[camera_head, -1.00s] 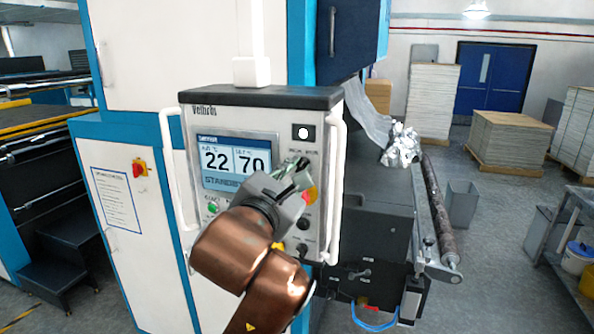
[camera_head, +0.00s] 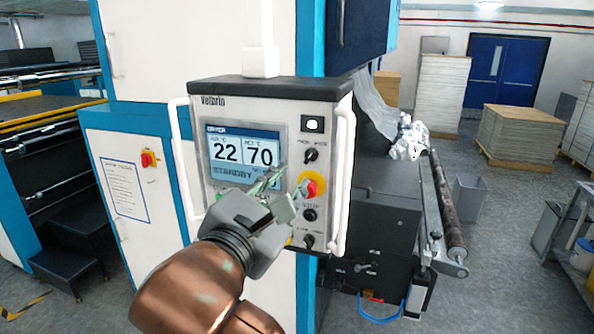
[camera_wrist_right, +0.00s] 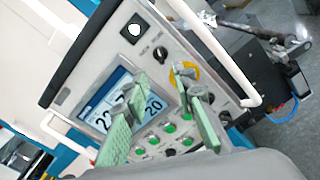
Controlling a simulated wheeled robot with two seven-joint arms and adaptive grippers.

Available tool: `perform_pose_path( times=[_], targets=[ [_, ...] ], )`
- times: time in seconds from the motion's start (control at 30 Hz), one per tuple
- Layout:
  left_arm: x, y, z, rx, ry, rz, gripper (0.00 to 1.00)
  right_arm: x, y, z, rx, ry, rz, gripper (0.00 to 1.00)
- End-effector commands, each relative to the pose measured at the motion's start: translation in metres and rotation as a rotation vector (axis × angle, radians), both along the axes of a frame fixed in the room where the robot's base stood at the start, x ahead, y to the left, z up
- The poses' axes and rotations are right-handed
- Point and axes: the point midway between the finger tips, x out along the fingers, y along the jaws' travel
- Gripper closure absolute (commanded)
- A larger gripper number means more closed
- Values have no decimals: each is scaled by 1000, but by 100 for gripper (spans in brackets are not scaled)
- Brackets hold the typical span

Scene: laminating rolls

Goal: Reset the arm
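My right gripper (camera_head: 288,182) is in front of the control panel (camera_head: 276,110) of the laminating machine, over the lower right of its screen. Its two green-padded fingers stand apart with nothing between them. The right wrist view shows the open fingers (camera_wrist_right: 162,78) with the panel behind them and a row of green buttons (camera_wrist_right: 170,128) in the gap and below. In the head view the screen (camera_head: 240,150) reads 22 and 70 with STANDBY below. The red knob on its yellow disc (camera_head: 313,186) is visible right of the fingers. My left gripper is out of view.
White handles (camera_head: 345,185) stand out at both sides of the panel. Right of it are a roller (camera_head: 446,205) and crumpled silver film (camera_head: 410,138). A grey bin (camera_head: 468,198), board stacks (camera_head: 517,133) and a metal rack stand farther right, with open floor between.

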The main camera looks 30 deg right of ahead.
Motion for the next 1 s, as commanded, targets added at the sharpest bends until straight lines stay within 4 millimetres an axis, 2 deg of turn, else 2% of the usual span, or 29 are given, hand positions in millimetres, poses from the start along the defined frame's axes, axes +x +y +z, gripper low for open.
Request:
perform_pose_path(
  times=[0.1,0.23,0.77,0.87,1.0],
  targets=[
    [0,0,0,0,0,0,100,-9,11,1,-1,-1,0,75],
    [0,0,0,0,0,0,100,-14,16,0,0,0,-1,75],
    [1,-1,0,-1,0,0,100,-14,15,-1,-3,1,-9,75],
    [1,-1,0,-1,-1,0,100,-14,-3,-5,-38,8,-79,75],
    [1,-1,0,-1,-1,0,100,-24,-54,-13,-192,40,-326,75]
  ],
)
